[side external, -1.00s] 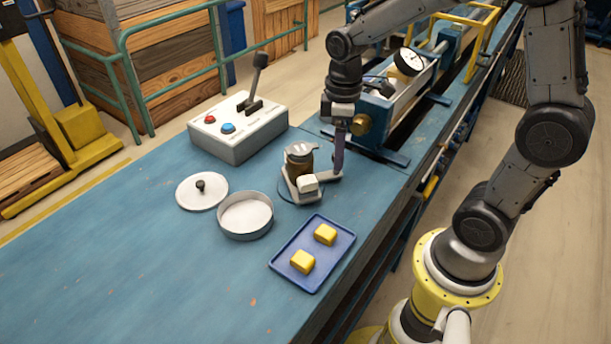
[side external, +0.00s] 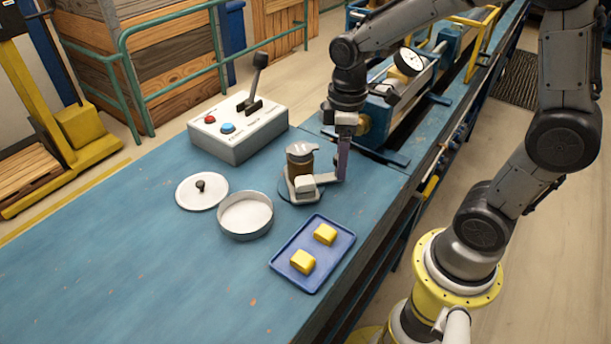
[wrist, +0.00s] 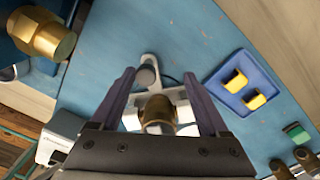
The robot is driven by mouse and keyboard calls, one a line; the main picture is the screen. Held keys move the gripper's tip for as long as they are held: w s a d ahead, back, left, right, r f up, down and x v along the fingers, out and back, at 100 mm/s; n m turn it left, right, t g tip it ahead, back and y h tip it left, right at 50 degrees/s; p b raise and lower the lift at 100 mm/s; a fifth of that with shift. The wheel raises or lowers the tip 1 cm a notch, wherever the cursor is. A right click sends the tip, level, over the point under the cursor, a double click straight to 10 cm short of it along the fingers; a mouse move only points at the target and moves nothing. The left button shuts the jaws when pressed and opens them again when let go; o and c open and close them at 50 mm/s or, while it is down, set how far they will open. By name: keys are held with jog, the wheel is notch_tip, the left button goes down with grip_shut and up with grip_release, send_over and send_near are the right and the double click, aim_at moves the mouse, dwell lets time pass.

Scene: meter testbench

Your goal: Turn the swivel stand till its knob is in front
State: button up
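The swivel stand (side external: 304,185) is on the blue bench, with a pale block at its front and a brown-gold body under a grey top. In the wrist view, its pale bracket (wrist: 183,112) and brass-brown body show between my fingers, with a grey rounded piece above them. I cannot tell for sure which piece is the knob. My gripper (side external: 343,160) is low over the bench at the stand's right; its purple fingers (wrist: 160,98) are apart, one either side of the stand's parts. I cannot tell whether a finger touches it.
A blue tray (side external: 283,262) with two yellow blocks lies in front. A round white dish (side external: 245,232), a knobbed lid (side external: 202,191) and a lever box (side external: 238,127) are to the left. A gauge rig (side external: 398,112) stands behind right. The bench's front left is clear.

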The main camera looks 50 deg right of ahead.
jog(key=shift+s+a, duration=0.15)
jog(key=shift+a, duration=0.1)
jog(key=shift+s+a, duration=0.3)
jog(key=shift+a, duration=0.3)
jog(key=shift+s+a, duration=0.25)
jog(key=shift+a, duration=0.2)
jog(key=shift+s+a, duration=0.15)
jog(key=shift+a, duration=0.5)
jog(key=o, duration=0.4)
jog(key=shift+c, duration=0.2)
jog(key=shift+r, duration=2.75)
